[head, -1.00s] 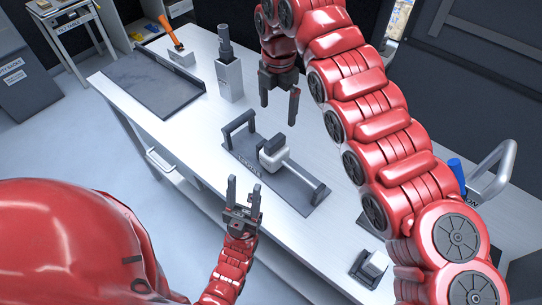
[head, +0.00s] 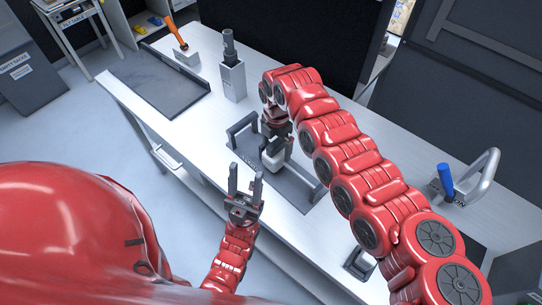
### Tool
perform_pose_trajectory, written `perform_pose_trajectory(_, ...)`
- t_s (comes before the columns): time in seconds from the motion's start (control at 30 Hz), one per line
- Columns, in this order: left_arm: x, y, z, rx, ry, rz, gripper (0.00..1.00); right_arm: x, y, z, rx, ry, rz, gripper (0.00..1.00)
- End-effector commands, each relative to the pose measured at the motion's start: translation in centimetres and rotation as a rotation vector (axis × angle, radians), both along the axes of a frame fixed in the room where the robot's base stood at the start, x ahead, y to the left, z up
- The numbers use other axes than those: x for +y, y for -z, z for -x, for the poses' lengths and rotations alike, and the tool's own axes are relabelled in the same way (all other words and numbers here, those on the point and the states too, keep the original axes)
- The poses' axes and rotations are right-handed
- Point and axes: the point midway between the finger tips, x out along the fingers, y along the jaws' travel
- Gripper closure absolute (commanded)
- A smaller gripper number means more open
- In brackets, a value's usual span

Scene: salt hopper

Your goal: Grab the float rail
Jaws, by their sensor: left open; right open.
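A dark grey base plate (head: 293,188) with lettering too small to read lies on the white table, a raised bar handle (head: 241,128) at its far left end. A white and grey block (head: 280,155) sits in its middle. Which of these parts is the float rail, I cannot tell. My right gripper (head: 274,137) is just above the block, pointing down; its fingers partly overlap the block in view, and contact cannot be told. My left gripper (head: 244,180) is open and empty, pointing up at the near edge of the table, in front of the plate.
An empty dark tray (head: 160,80) lies at the far left of the table. A grey holder (head: 233,82) with a dark-handled tool and an orange-handled tool (head: 173,32) stand behind. A blue-handled thing (head: 445,178) and a grey curved handle (head: 485,175) are at the right.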

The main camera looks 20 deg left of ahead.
Motion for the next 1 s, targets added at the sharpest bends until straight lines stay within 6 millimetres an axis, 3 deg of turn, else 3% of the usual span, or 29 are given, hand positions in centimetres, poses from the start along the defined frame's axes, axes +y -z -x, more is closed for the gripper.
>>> perform_pose_trajectory(0.17,0.00,0.06,0.00,0.000,0.000,0.000,0.50,0.00,0.14,-0.08,-0.002,0.000,0.000,0.00)
perform_pose_trajectory(0.73,0.00,0.06,0.00,0.000,0.000,0.000,0.50,0.00,0.12,-0.01,0.000,-0.001,0.000,1.00)
perform_pose_trajectory(1.0,0.00,0.04,0.00,0.000,0.000,0.000,0.50,0.01,0.08,-0.02,0.000,-0.001,0.000,1.00)
